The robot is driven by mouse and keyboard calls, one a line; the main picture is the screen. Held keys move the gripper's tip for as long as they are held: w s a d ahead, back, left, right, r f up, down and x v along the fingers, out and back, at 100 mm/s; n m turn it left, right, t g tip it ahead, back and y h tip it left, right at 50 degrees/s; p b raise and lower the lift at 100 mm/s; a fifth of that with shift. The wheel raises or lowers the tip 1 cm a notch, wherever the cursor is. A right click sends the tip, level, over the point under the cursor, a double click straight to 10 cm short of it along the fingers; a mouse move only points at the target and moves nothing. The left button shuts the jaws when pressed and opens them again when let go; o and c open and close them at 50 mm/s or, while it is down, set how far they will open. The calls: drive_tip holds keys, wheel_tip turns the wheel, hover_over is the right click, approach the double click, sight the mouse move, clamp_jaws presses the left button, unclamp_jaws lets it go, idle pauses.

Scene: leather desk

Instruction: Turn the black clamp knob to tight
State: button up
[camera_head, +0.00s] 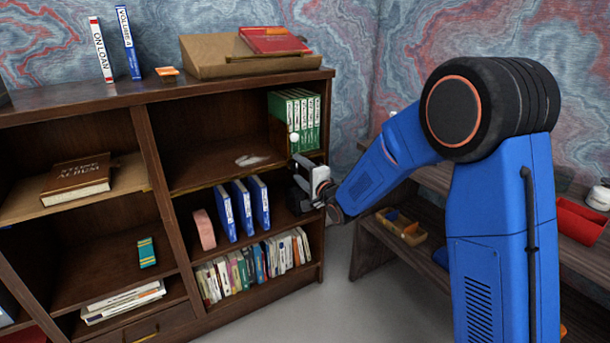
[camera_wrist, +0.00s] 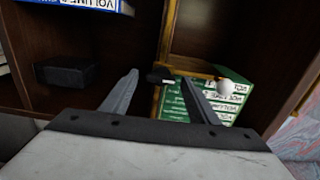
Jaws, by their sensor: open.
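A small black piece (camera_wrist: 158,78), which may be the clamp knob, shows between my fingertips in the wrist view, against an ochre-edged wooden panel. Its shape and its turn are too small to tell. My gripper (camera_wrist: 159,77) is open, with one finger on each side of that piece; I cannot tell whether they touch it. In the head view my gripper (camera_head: 298,163) is at the right end of the bookcase, just below the green volumes (camera_head: 294,112). The black piece cannot be made out there. A small white ball (camera_wrist: 224,87) is beside the right finger.
The wooden bookcase (camera_head: 141,130) surrounds the gripper's reach, with shelf edges close by. Blue binders (camera_head: 242,207) stand on the shelf below, left of my gripper. A black box (camera_wrist: 68,73) lies at left in the wrist view. The shelf left of the green volumes is mostly clear.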

drive_tip(key=v, duration=1.7)
drive_tip(key=shift+s+d, duration=0.1)
drive_tip(key=shift+d, duration=0.1)
drive_tip(key=s+d+r+n+g+h, duration=0.15)
drive_tip(key=s+d+h, duration=0.3)
drive_tip(key=d, duration=0.45)
drive_tip(key=s+d+r+n+g+h, duration=0.1)
drive_tip(key=s+d+n+g+h, duration=0.25)
drive_tip(key=d, duration=0.55)
drive_tip(key=s+d+n+g+h, duration=0.1)
drive_tip(key=s+d+n+g, duration=0.1)
drive_tip(key=s, duration=1.2)
drive_tip(key=s+d+f+n+g+h, duration=0.1)
drive_tip(key=s+d+n+g, duration=0.2)
drive_tip(key=s, duration=1.2)
drive_tip(key=shift+s+d+n, duration=0.2)
drive_tip(key=shift+d+n, duration=0.3)
drive_tip(key=shift+d, duration=0.7)
